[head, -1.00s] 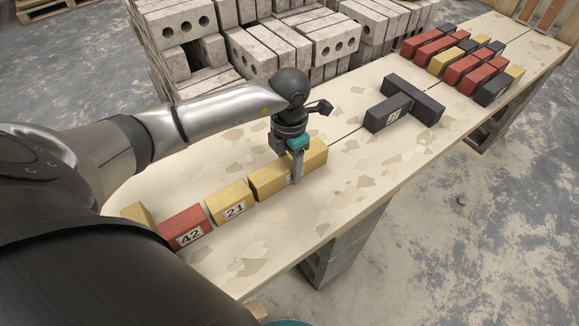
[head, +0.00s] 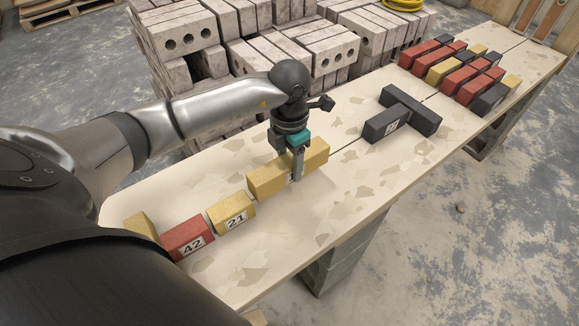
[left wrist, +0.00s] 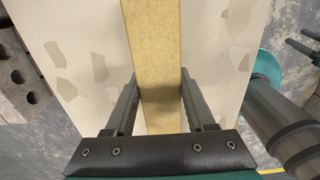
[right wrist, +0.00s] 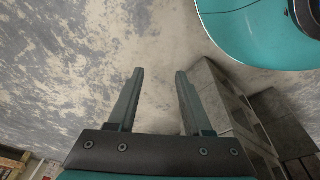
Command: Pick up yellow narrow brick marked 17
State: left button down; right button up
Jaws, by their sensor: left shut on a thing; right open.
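A long narrow yellow brick (head: 265,181) is above the near part of the table, right of the yellow brick marked 21 (head: 236,211). My left gripper (head: 297,174) is shut on its middle, one finger down the near side. That finger covers most of a label, so I cannot read its number. In the left wrist view the brick (left wrist: 151,35) runs lengthwise between both fingers (left wrist: 158,82). It looks level and slightly raised off the table. My right gripper (right wrist: 160,72) is open and empty above the floor in the right wrist view.
A red brick marked 42 (head: 187,238) and another yellow brick (head: 141,225) lie at the left. Two dark bricks (head: 410,108) form a T further right. Several red, yellow and dark bricks (head: 465,80) lie at the far end. Grey block stacks (head: 260,55) stand behind the table (head: 340,205).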

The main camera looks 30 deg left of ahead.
aim_at(290, 159)
pick_arm(q)
notch_tip(290, 159, up, 16)
jog(key=p, duration=0.4)
jog(key=shift+w+p, duration=0.15)
jog(key=shift+p, duration=0.15)
pick_arm(e)
jog(key=s+d+f, duration=0.5)
jog(key=s, duration=0.1)
jog(key=shift+s+d+f, duration=0.25)
jog(key=shift+s+d, duration=0.05)
jog(key=shift+s, duration=0.1)
